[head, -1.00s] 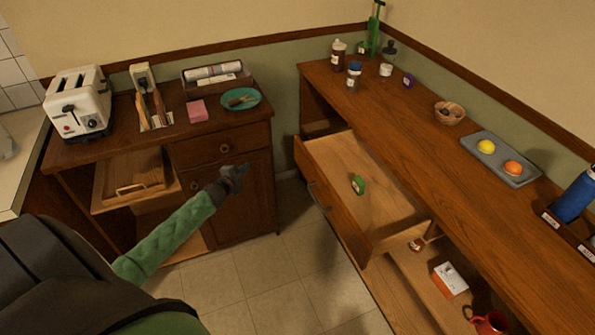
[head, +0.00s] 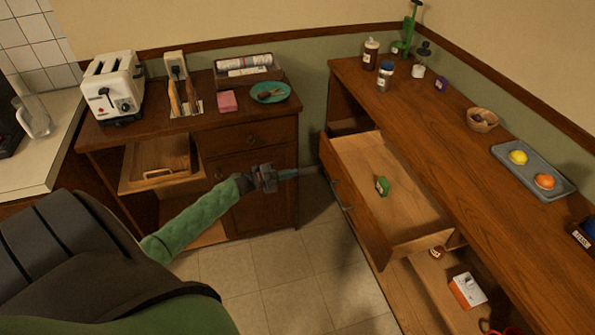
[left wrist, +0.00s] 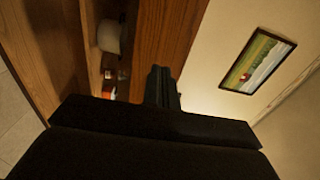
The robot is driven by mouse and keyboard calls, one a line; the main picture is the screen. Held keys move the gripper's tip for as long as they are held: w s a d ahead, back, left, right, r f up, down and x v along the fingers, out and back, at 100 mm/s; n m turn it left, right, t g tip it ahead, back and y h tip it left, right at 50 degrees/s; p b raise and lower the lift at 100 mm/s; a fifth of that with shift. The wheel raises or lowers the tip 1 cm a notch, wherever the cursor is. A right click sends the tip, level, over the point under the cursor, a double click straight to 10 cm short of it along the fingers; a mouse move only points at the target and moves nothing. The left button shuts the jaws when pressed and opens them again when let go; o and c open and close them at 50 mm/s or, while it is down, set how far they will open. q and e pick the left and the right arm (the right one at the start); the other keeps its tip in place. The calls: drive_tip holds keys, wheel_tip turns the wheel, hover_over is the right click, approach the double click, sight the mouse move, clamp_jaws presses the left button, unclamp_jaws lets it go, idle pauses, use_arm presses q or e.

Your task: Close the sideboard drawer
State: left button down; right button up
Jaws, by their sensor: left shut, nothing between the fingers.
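The sideboard drawer (head: 410,215) is pulled out of the long wooden sideboard (head: 470,155) on the right in the head view. The drawer's front faces left and carries a handle (head: 338,196). My left gripper (head: 290,174) is shut and empty, a little left of the drawer front, apart from it in the picture. Its shut fingers also show in the left wrist view (left wrist: 161,85), with the drawer not clearly seen there. My right gripper is not in view.
Below the drawer, an open shelf holds a white and orange box (head: 467,290). The smaller cabinet (head: 250,135) behind my left arm bears a toaster (head: 113,88) and a teal plate (head: 270,92). Tiled floor (head: 290,265) lies clear between the two units.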

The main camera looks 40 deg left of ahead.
sight(330, 165)
use_arm(q)
drive_tip(key=x, duration=1.1)
drive_tip(key=shift+w+d, duration=0.35)
drive_tip(key=shift+w, duration=0.1)
drive_tip(key=shift+d, duration=0.1)
